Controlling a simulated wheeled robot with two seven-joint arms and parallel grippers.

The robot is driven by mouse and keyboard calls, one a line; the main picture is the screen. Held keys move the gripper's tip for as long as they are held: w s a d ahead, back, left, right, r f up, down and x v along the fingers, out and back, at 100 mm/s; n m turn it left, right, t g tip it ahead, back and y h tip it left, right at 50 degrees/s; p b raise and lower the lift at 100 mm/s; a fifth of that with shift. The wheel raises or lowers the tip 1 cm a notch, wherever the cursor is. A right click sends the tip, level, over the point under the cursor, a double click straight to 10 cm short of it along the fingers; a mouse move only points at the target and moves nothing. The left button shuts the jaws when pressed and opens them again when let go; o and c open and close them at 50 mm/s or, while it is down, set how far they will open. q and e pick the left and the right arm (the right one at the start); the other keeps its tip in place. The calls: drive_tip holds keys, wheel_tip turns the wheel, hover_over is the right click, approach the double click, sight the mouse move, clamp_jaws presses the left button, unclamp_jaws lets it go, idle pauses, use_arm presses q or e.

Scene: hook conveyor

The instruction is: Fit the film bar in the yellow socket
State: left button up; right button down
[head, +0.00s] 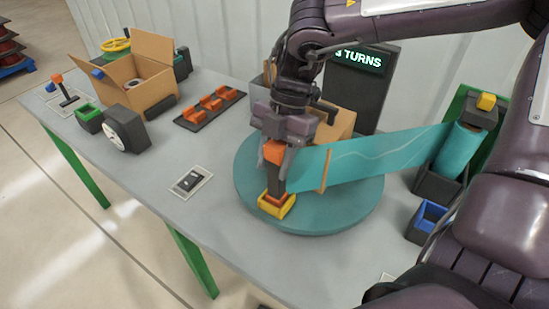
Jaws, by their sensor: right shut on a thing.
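My right gripper (279,153) points down over the near side of the teal turntable (345,213) and is shut on the film bar (276,183), a dark upright bar with an orange top. The bar's lower end is at the yellow socket (281,210) on the turntable. I cannot tell whether it is fully seated. A teal film (375,158) stretches from the bar rightward to a film roll (458,150). A cardboard box (338,124) on the turntable is partly hidden behind my gripper and the film. My left gripper is not in view.
A dark display (361,85) reading "3 TURNS", its first character partly covered, stands behind the turntable. A blue-lined bin (428,217) is at right. An orange-pegged rack (210,108), open carton (145,75) and dial (125,130) are at left. The front left table is mostly clear.

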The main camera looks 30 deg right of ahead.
drive_tip(key=shift+f, duration=0.25)
drive_tip(key=c, duration=0.9)
unclamp_jaws()
drive_tip(key=shift+r, duration=0.15)
drive_tip(key=b+v, duration=0.1)
drive_tip(key=v, duration=0.6)
drive_tip(key=shift+d+r, duration=0.15)
drive_tip(key=shift+r, duration=0.15)
